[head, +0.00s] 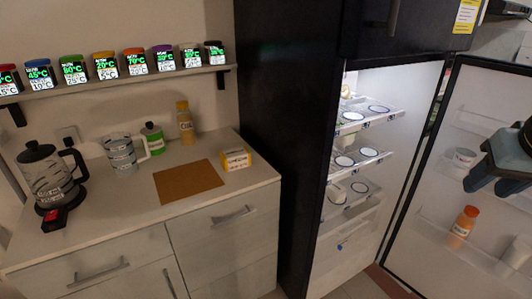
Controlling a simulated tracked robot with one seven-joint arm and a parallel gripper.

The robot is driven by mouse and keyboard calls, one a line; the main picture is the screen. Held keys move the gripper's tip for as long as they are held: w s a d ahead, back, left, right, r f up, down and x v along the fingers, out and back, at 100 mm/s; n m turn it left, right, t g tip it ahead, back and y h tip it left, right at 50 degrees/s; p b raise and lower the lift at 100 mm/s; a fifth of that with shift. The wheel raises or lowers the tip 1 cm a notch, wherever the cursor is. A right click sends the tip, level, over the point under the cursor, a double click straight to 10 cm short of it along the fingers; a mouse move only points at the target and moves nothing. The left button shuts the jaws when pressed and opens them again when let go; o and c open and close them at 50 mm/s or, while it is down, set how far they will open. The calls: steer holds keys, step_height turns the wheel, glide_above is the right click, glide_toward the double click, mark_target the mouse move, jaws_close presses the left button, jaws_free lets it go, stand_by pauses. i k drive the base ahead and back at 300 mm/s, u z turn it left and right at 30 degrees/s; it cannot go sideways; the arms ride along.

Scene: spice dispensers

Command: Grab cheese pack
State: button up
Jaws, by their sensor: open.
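A small yellow and white pack (236,159) stands on the counter, at the right end next to the brown board. Its label is too small to read, but it is the only thing in view that looks like a cheese pack. My gripper (496,178) is at the far right edge, in front of the open fridge door. It is open, with nothing seen between its fingers, and far from the pack. Part of my arm is cut off by the picture edge.
The counter (110,222) holds a kettle (48,178), a jug (121,155), a green jar (153,137) and a bottle (185,122). A brown board (187,182) lies there. Spice dispensers line the shelf (120,79). The fridge stands open; its door (400,240) juts out.

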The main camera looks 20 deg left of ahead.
mark_target(236, 158)
steer(key=z, duration=0.4)
steer(key=i, duration=0.65)
steer(key=u, duration=2.95)
steer(key=i, duration=0.95)
steer(key=z, duration=0.15)
steer(key=k, duration=0.6)
steer(key=u, duration=0.05)
